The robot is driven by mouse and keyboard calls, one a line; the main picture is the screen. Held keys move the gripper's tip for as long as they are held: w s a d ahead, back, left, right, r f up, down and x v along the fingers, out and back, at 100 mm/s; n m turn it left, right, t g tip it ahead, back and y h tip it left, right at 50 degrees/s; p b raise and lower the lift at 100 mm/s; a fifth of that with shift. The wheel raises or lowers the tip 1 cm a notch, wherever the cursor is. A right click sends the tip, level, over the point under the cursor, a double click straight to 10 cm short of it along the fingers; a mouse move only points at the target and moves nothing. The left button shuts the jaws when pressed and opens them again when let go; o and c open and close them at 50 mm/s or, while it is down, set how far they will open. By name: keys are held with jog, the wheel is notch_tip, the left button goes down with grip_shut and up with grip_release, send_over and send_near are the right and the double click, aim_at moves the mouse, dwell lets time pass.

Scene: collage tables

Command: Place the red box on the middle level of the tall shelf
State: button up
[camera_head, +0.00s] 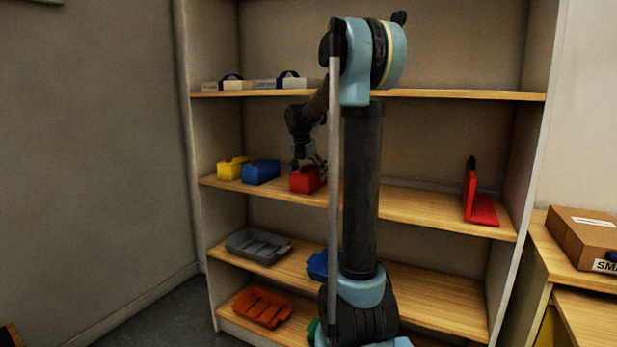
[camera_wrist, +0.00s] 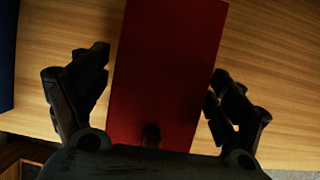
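The red box (camera_head: 307,181) is on the middle wooden board of the tall shelf (camera_head: 425,207), to the right of the blue box. It appears to rest on the board. My gripper (camera_head: 311,163) is directly above and around it. In the wrist view the red box (camera_wrist: 165,75) lies between my two spread gripper fingers (camera_wrist: 158,85), one on each side. A narrow gap shows at the left finger; the right fingertip is very close to the box, and contact there is unclear. The box's underside is hidden.
A blue box (camera_head: 261,173) and a yellow box (camera_head: 232,168) stand left of the red box. A red bookend-like piece (camera_head: 480,205) stands at the board's right end. Lower boards hold a grey tray (camera_head: 258,247) and an orange tray (camera_head: 262,308). My arm hides the shelf's centre.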

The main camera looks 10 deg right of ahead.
dwell(0.3)
jog(key=shift+s+r, duration=0.1)
jog(key=shift+r, duration=0.15)
jog(key=s+a, duration=0.2)
jog(key=s, duration=0.1)
jog(key=s+a, duration=0.5)
jog(key=s, duration=0.2)
jog(key=shift+a+r, duration=0.2)
jog(key=shift+r, duration=0.15)
jog(key=s+d+f+m+y, duration=0.1)
jog(key=s+d+f+m, duration=0.1)
jog(key=s+f+m, duration=0.4)
jog(key=s+d+f+m+g, duration=0.1)
jog(key=s+d+f+m, duration=0.2)
jog(key=s+f+m, duration=0.4)
jog(key=s+d+f+m+y, duration=0.1)
jog(key=s+f+m, duration=0.6)
jog(key=s+m, duration=0.8)
jog(key=s+d, duration=0.1)
jog(key=s, duration=0.5)
jog(key=shift+d+m+y, duration=0.15)
jog(key=shift+m+y, duration=0.15)
